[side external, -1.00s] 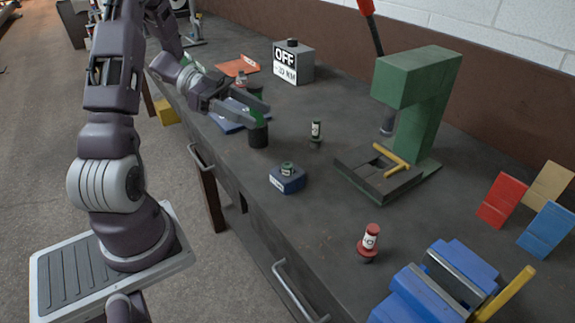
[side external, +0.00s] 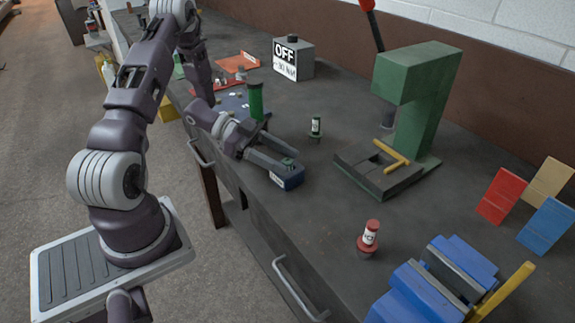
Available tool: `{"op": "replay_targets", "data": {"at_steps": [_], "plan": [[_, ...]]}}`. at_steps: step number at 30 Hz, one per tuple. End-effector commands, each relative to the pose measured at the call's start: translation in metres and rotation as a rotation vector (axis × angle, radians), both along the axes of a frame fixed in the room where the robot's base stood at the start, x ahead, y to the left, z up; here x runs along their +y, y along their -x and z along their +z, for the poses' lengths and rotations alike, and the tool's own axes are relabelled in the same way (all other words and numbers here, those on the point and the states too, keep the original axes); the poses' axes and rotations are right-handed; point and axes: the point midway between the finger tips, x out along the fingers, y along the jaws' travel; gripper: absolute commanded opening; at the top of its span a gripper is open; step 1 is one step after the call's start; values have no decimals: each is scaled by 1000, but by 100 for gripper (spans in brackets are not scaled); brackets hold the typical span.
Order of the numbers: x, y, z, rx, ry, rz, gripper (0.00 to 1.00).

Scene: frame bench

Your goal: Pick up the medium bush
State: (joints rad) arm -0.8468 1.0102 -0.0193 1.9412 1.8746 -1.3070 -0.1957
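A small dark-green piece with a white label (side external: 316,126) stands to the right. A red-topped piece with a white label (side external: 370,235) stands nearer the front. I cannot tell which is the medium bush.
A green press (side external: 420,105) with a yellow bar on its dark base stands at right. A blue vise (side external: 440,285) is at front right. Red, tan and blue plates (side external: 502,196) stand at far right. A grey OFF box (side external: 293,61) is behind.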

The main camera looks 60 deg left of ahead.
Motion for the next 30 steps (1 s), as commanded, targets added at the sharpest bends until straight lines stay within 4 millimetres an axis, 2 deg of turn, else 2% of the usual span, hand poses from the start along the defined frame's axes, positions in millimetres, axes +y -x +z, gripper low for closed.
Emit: {"op": "replay_targets", "data": {"at_steps": [1,7,16,19,23,27,30], "plan": [[0,0,0,0,0,0,40],[0,0,0,0,0,0,1],[1,0,2,-1,-1,1,0],[1,0,10,-4,-2,1,0],[1,0,36,-5,-4,0,0],[1,0,72,-6,-6,0,0],[0,-1,89,-4,-3,0,0]]}}
